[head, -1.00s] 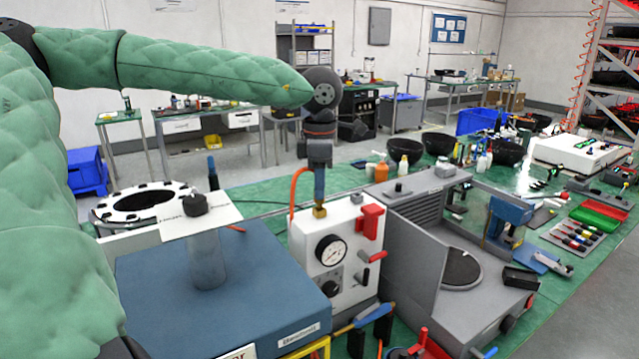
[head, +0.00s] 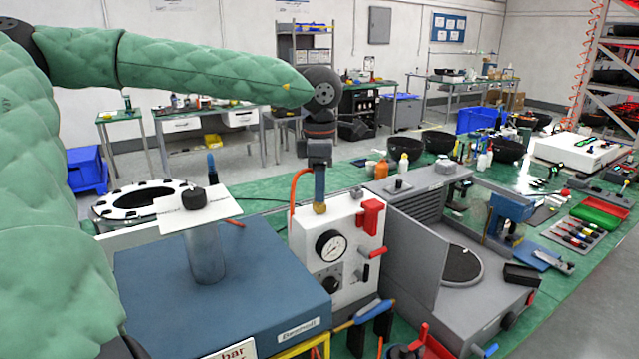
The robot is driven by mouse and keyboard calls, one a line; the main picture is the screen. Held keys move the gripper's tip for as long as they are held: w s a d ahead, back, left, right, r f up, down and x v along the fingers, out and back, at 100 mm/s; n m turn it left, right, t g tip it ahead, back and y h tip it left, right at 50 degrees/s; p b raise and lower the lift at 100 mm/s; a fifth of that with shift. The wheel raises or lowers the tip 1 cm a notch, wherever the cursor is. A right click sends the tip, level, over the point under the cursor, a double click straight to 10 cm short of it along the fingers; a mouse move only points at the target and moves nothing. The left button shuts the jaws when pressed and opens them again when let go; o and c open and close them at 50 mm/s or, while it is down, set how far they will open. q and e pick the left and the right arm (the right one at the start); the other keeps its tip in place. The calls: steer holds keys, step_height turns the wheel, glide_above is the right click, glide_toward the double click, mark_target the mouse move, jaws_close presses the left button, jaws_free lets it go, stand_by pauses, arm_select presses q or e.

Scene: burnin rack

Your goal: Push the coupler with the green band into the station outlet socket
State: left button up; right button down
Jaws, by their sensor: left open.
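The station (head: 365,225) is a white box with a round gauge (head: 331,246) and red fittings, at centre. A brass fitting (head: 320,208) sits at its top edge, directly below my left gripper (head: 319,184). My left gripper points straight down and its jaws are open. A blue-grey piece shows between the gripper and the brass fitting; I cannot tell whether it is a finger or the coupler. An orange hose (head: 293,192) runs up beside the station to the gripper. No green band can be made out, and the inside of the socket is hidden. My right gripper is not in view.
A blue block (head: 160,305) with a grey cylinder (head: 206,255) and white card (head: 225,212) stands left of the station. A grey machine with an upright panel (head: 415,245) stands close on the right. Bowls and bottles crowd the bench behind.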

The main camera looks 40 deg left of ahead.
arm_select(q)
step_height(320, 180, up, 6)
steer(key=shift+r+b, duration=0.2)
steer(key=shift+b, duration=0.75)
steer(key=shift+r, duration=0.65)
